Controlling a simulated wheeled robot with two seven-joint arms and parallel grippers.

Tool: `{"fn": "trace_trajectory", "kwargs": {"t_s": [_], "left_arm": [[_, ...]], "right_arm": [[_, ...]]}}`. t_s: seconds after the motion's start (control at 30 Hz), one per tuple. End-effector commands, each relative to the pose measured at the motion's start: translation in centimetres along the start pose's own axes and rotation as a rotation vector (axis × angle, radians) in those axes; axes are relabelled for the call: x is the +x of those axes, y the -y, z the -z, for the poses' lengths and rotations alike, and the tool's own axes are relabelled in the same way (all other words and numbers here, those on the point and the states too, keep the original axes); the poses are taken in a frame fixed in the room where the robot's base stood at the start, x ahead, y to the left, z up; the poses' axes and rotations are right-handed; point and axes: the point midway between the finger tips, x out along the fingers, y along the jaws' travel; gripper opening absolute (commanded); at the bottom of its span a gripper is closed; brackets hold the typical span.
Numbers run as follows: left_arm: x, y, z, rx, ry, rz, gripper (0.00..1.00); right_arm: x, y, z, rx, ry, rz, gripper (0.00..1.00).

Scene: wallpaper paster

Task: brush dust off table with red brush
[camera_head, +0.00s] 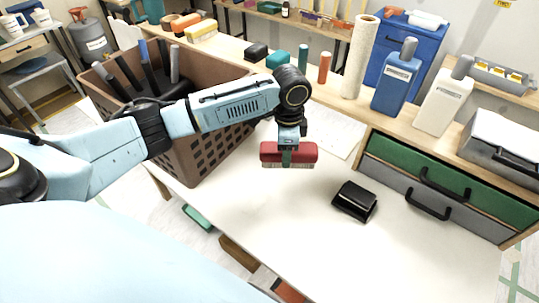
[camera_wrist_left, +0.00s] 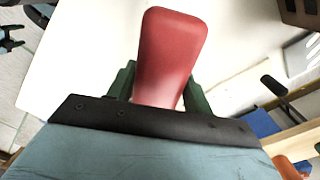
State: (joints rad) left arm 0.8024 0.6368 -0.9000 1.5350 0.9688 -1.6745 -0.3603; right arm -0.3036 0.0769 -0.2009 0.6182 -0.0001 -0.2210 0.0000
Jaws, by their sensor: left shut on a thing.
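The red brush (camera_head: 302,152) has a red body with pale bristles pointing down at the white table (camera_head: 250,210). My left gripper (camera_head: 287,155) is shut on the brush from above, near the middle of the table's back part. In the left wrist view the red brush (camera_wrist_left: 168,55) stands out between the two green fingers of the gripper (camera_wrist_left: 158,92). I cannot tell whether the bristles touch the table. No dust can be made out on the table. My right gripper is not in view.
A brown crate (camera_head: 205,150) with dark-handled tools stands left of the brush. A black object (camera_head: 355,200) lies on the table to the right. Green and grey drawers (camera_head: 440,180) stand at the right, and a shelf with bottles and a paper roll (camera_head: 360,55) runs along the back.

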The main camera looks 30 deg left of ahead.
Motion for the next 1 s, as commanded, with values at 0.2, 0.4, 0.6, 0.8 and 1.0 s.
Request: {"fn": "trace_trajectory", "kwargs": {"t_s": [0.2,0.4,0.6,0.8,1.0], "left_arm": [[3.7,1.4,-2.2,0.349,0.001,-0.005,0.27],[5.9,2.0,-3.7,0.560,0.000,-0.002,0.27],[6.6,2.3,-4.1,0.631,-0.002,0.001,0.27],[6.6,2.2,-4.1,0.633,-0.002,0.001,0.27],[6.5,2.3,-4.3,0.632,0.000,0.000,0.27]], "right_arm": [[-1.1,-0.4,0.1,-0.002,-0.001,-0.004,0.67],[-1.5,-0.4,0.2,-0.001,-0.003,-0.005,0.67],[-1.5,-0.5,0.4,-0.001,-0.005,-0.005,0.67],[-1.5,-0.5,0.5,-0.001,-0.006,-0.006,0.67],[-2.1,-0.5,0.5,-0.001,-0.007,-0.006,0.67]]}}
